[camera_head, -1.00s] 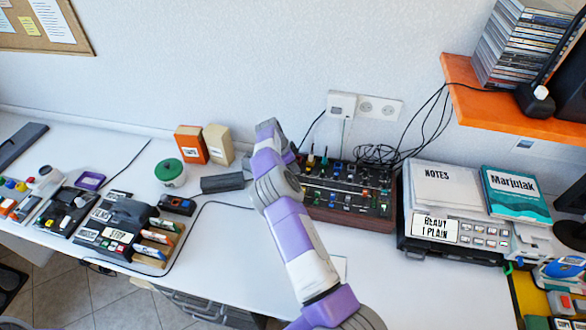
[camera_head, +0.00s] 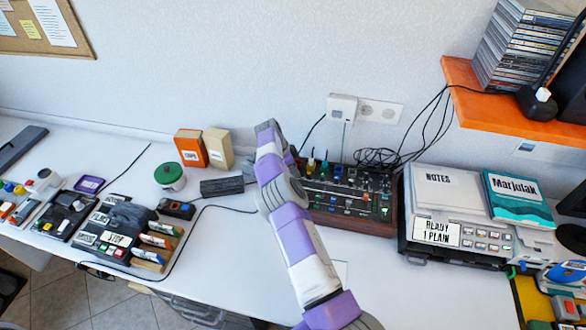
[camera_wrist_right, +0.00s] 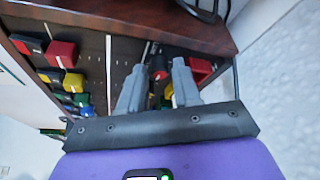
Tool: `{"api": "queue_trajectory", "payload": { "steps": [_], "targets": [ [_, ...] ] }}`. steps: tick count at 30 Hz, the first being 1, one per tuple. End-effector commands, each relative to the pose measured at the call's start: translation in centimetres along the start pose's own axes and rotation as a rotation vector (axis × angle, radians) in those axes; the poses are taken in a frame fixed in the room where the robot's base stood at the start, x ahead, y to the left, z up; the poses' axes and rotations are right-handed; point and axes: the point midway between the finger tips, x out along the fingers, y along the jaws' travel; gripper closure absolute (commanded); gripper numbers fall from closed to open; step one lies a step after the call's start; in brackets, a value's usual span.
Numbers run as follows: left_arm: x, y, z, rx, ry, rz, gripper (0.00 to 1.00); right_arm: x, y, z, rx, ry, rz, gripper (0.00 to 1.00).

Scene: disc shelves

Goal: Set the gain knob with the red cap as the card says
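The mixer (camera_head: 350,221), a dark panel with a wooden case and rows of coloured knobs, stands at the middle back of the table. My right arm reaches to its left part and hides some of it in the head view. In the right wrist view, a dark knob with a red cap (camera_wrist_right: 160,72) stands between the fingers of my right gripper (camera_wrist_right: 159,63). The fingers are apart, one on each side of it, with small gaps showing. A pale sheet (camera_head: 341,270), perhaps the card, lies in front of the mixer, partly behind my arm; its writing is unreadable. My left gripper is out of view.
In the right wrist view, a larger red knob (camera_wrist_right: 198,69) is close beside the right finger, and red (camera_wrist_right: 62,54) and other coloured knobs are at left. A printer (camera_head: 455,228) stands right of the mixer. Cables (camera_head: 380,157) lie behind it.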

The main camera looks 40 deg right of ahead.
Motion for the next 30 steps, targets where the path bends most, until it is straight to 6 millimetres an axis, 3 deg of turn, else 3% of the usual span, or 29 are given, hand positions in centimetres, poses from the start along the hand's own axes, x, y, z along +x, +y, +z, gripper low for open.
{"api": "queue_trajectory", "payload": {
  "steps": [8,21,30],
  "targets": [
    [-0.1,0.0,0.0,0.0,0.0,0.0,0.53,-0.7,0.0,0.0,-0.001,0.0,-0.001,0.68],
    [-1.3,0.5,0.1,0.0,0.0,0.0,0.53,-7.1,-0.1,0.0,0.0,-0.001,-0.002,0.68],
    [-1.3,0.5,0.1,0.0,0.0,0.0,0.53,-7.6,0.0,0.0,0.0,0.0,0.001,0.68]
  ]
}}
